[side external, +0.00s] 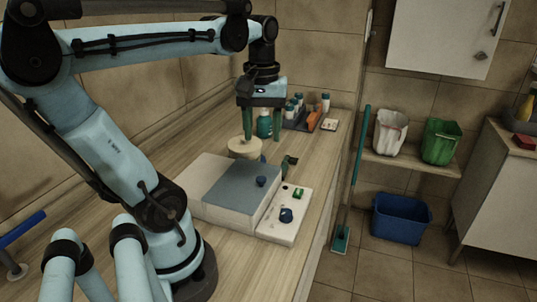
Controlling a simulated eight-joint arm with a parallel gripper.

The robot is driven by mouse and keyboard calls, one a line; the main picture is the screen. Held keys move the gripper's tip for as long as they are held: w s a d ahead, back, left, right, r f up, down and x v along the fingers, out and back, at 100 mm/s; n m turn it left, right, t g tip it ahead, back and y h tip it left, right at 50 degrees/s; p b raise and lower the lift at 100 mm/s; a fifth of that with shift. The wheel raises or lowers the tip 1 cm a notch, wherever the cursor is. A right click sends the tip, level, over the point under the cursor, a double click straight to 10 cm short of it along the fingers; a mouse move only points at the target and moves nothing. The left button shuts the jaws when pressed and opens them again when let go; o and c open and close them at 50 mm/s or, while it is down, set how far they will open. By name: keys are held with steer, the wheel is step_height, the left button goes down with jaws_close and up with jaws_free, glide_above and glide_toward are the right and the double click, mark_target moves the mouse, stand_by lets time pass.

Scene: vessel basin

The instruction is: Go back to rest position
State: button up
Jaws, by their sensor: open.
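My gripper (263,136) hangs from the end of my arm over the wooden counter, with its two green fingers pointing down and spread apart. A teal bottle (264,125) shows between the fingers; I cannot tell whether it is between them or just behind. A cream round vessel (243,147) stands below and slightly left of the fingers, partly overlapped by one finger. I cannot tell whether they touch. Nothing is visibly held.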

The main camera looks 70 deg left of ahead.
steer(key=w+d+f+m+t, duration=0.2)
steer(key=d+f+m+t, duration=0.1)
steer(key=d+m, duration=0.3)
steer(key=w+d+f+m+t, duration=0.3)
steer(key=d+m+t, duration=0.1)
steer(key=d+m, duration=0.2)
steer(key=shift+w, duration=0.35)
steer(key=shift+o, duration=0.5)
